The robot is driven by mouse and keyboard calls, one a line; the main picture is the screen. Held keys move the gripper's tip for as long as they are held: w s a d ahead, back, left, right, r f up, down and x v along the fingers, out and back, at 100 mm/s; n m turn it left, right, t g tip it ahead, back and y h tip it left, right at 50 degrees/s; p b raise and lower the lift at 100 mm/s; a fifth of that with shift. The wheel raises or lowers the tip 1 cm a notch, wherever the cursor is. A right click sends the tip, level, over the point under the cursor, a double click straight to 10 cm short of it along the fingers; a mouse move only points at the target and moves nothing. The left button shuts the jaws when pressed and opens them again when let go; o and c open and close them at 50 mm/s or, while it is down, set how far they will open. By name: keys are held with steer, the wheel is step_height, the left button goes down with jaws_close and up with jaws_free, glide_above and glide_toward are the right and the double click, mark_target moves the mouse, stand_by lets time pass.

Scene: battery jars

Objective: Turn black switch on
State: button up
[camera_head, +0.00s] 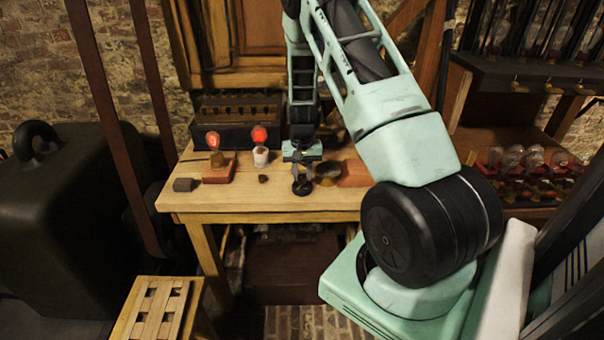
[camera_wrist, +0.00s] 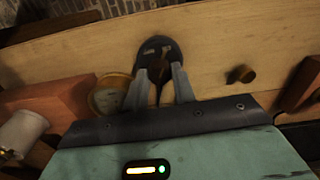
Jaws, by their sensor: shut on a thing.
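A black round piece (camera_head: 302,187), which looks like the black switch, is on the wooden table near its front edge. In the wrist view it is a dark disc (camera_wrist: 160,47) with a brownish part at its middle. My gripper (camera_head: 302,172) points down over it. In the wrist view the two grey fingers (camera_wrist: 163,78) are closed in on the brownish part of the black piece. The fingers partly cover it, so I cannot tell its on or off position.
A small brown knob (camera_head: 263,178) lies to the left. Two red bulbs (camera_head: 213,141) (camera_head: 260,136) stand further left. A dark block (camera_head: 185,185) sits near the table's left end.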

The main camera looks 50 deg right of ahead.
mark_target(302, 175)
steer(key=shift+r+m, duration=0.1)
steer(key=shift+m, duration=1.5)
steer(key=o, duration=1)
step_height(302, 175, up, 17)
steer(key=b, duration=0.1)
steer(key=shift+r, duration=0.2)
